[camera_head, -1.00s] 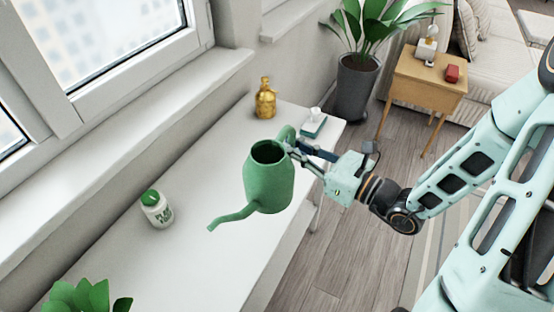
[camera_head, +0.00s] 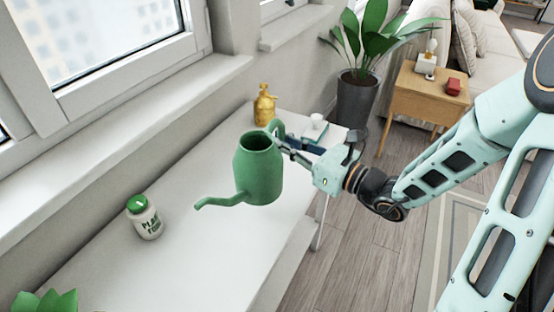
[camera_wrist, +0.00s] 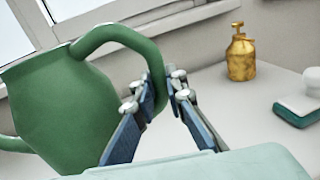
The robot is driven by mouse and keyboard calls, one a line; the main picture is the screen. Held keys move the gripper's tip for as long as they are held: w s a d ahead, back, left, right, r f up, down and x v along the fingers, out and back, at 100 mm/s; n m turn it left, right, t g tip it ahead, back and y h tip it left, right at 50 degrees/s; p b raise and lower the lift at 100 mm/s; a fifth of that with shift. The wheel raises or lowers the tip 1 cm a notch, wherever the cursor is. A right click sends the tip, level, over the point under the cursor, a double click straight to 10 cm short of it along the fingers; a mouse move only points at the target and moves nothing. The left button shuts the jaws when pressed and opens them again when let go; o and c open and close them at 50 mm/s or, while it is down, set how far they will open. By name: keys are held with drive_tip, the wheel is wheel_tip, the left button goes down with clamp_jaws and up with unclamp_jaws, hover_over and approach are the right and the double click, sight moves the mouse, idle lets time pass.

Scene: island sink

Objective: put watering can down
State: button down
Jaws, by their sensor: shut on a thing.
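The green watering can (camera_head: 259,172) is upright above the white table (camera_head: 190,265), with its spout pointing left. In the wrist view the can (camera_wrist: 62,108) fills the left side, and its handle passes between the fingers. My gripper (camera_head: 283,142) is shut on the handle from the right. In the wrist view the blue fingers of my gripper (camera_wrist: 160,105) sit on both sides of the handle. I cannot tell whether the can's base touches the table, since the view is from above.
A white plant food bottle (camera_head: 146,220) with a green lid stands left of the can. A gold spray bottle (camera_head: 264,106) and a small teal-and-white item (camera_head: 314,128) stand at the table's far end. The table's middle is clear.

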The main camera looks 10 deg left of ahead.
drive_tip(key=w+f, duration=0.1)
drive_tip(key=w+a+f+b, duration=0.1)
drive_tip(key=f, duration=0.1)
drive_tip(key=w+f, duration=0.1)
drive_tip(key=f, duration=0.1)
drive_tip(key=shift+w+a, duration=0.25)
drive_tip(key=shift+a, duration=0.05)
drive_tip(key=shift+w+f+b, duration=0.15)
drive_tip(key=shift+f+b, duration=0.75)
drive_tip(key=shift+f, duration=0.65)
drive_tip(key=shift+f, duration=0.1)
drive_tip(key=c, duration=2)
unclamp_jaws()
drive_tip(key=shift+o, duration=0.2)
drive_tip(key=p+v, duration=0.1)
drive_tip(key=v, duration=1.1)
drive_tip(key=shift+p, duration=0.4)
